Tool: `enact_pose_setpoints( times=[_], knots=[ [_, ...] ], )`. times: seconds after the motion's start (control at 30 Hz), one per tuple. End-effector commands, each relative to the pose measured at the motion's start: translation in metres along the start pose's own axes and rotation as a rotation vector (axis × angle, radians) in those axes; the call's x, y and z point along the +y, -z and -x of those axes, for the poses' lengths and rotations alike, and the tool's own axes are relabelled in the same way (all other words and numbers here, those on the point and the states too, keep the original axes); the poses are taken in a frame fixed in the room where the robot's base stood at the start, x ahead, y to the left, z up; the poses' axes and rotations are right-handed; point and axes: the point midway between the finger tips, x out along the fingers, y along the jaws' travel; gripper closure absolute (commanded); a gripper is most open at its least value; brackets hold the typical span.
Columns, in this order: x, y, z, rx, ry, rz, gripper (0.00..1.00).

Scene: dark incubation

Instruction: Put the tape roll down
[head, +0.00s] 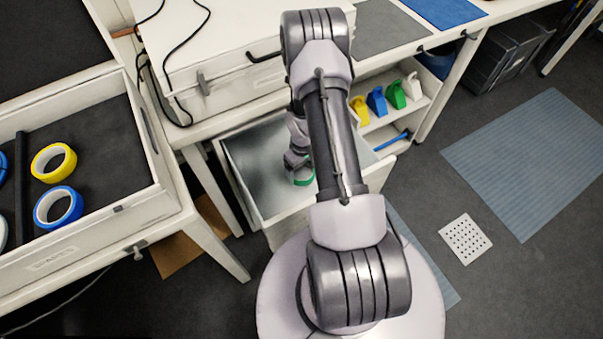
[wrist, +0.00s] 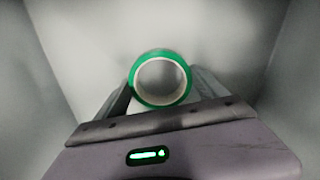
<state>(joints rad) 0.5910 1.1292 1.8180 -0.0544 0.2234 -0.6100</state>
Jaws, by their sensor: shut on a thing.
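A green tape roll (wrist: 184,86) with a white core is in my gripper (wrist: 162,90), in the wrist view. The jaws are shut on it, one finger on each side. In the head view the green roll (head: 303,181) shows below the end of my arm, inside an open grey drawer (head: 245,165) under the bench. My gripper (head: 299,168) is low in the drawer and partly hidden by the arm. Plain grey drawer walls surround it in the wrist view. I cannot tell whether the roll touches the drawer floor.
A dark-lined tray at the left holds a yellow tape roll (head: 53,162) and a blue tape roll (head: 58,207). A white case (head: 225,70) stands on the bench above the drawer. Shelves at the right hold coloured dispensers (head: 377,101). The drawer floor looks bare around my gripper.

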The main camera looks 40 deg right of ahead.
Motion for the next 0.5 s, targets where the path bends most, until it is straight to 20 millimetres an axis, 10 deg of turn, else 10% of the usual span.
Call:
enact_pose_setpoints(
  times=[0.37, 0.4, 0.5],
  knots=[
    [-0.0001, -0.0002, -0.0168, 0.000, 0.000, 0.000, 0.59],
    [-0.0002, -0.0002, -0.0173, 0.000, 0.000, 0.000, 0.17],
    [-0.0002, -0.0002, -0.0161, 0.000, 0.000, 0.000, 0.00]
  ],
)
